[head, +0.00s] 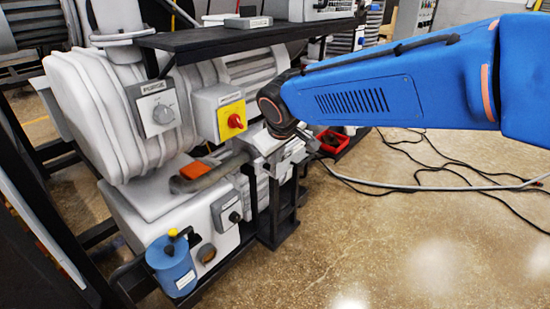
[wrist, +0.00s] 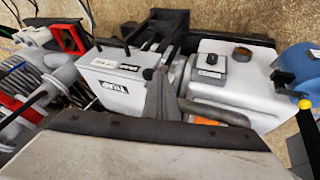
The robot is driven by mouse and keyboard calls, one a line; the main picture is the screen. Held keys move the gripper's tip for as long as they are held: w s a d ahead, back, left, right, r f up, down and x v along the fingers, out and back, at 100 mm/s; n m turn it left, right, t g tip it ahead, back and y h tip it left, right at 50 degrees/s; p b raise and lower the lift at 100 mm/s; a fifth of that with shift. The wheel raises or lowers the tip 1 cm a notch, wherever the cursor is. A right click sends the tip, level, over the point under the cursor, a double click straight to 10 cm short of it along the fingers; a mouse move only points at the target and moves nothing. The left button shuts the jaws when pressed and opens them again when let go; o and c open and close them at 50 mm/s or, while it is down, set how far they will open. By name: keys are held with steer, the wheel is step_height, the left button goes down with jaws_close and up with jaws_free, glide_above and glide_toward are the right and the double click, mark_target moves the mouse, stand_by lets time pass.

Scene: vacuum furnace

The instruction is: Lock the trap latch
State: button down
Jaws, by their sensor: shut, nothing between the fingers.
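The trap is a pale box with a TRAP label (wrist: 112,87) in the wrist view, upside down there. A dark bar handle (wrist: 112,43) lies along its far edge, and a small dark fitting (wrist: 148,73) sits at its right side. I cannot tell for certain which part is the latch or how it is set. My gripper (wrist: 158,88) is a grey wedge beside the trap's right side, shut and empty. I cannot tell whether it touches. In the head view my gripper (head: 292,152) is in front of the trap (head: 264,141), hiding part of it.
A dark shelf (head: 215,38) overhangs the pumps. A yellow box with a red switch (head: 232,120) is left of my wrist. A pipe with an orange part (head: 196,169) runs left. A blue canister (head: 172,265) stands at lower left. Floor at right is open, with cables.

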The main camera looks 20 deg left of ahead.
steer(key=w+d+f+m+g+y, duration=0.3)
steer(key=w+g+y, duration=0.3)
steer(key=w+g, duration=0.3)
steer(key=d+f+g, duration=0.1)
steer(key=g, duration=0.3)
steer(key=shift+w+f, duration=0.15)
steer(key=shift+w, duration=0.1)
stand_by(0.4)
steer(key=shift+f, duration=0.2)
stand_by(0.4)
steer(key=shift+r, duration=0.15)
steer(key=a+r+v, duration=0.1)
steer(key=r+v, duration=0.1)
steer(key=v, duration=1)
steer(key=shift+s, duration=0.2)
